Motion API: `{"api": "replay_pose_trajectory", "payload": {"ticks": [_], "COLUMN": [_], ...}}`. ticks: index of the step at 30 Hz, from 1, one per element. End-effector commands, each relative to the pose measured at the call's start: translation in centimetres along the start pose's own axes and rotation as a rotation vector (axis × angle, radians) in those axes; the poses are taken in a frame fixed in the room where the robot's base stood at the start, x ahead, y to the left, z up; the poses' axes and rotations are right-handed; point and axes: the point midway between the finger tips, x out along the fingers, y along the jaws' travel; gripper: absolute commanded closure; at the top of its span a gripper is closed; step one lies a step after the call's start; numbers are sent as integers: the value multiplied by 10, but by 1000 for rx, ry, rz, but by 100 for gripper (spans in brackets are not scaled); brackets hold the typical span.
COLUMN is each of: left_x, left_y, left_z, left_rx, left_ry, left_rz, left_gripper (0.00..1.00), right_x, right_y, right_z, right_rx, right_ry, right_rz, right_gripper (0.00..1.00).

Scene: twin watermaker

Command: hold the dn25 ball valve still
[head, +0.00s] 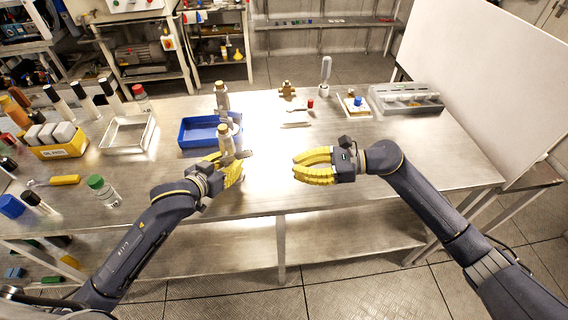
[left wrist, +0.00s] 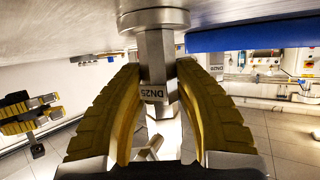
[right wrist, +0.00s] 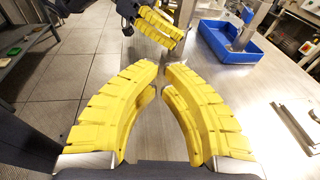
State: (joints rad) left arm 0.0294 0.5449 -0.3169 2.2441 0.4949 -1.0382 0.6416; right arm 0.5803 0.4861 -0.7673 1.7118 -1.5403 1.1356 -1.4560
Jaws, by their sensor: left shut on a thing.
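The DN25 ball valve (head: 226,141) is a grey metal piece standing upright by the front of the blue tray. The left wrist view shows its metal body with a DN25 tag (left wrist: 153,93). My left gripper (head: 238,168) has its yellow fingers on both sides of the body and is shut on it; the fingers hide part of the valve. It also shows in the right wrist view (right wrist: 160,30). My right gripper (head: 297,166) is to the right over the table, apart from the valve.
A metal tray (head: 127,147) and a yellow bin (head: 62,151) stand left.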

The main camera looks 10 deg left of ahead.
Motion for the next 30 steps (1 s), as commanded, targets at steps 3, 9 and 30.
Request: {"api": "replay_pose_trajectory", "payload": {"ticks": [3, 9, 30], "left_x": [0, 0, 0], "left_y": [0, 0, 0], "left_z": [2, 2, 2], "left_rx": [0, 0, 0], "left_ry": [-4, -4, -4], "left_rz": [0, 0, 0], "left_gripper": [100, 100, 100], "right_x": [18, 54, 99], "right_y": [1, 1, 0], "right_z": [1, 1, 38], "right_rx": [1, 2, 1], "right_ry": [-3, -4, -1], "right_rz": [2, 3, 1], "right_gripper": [100, 100, 100]}}
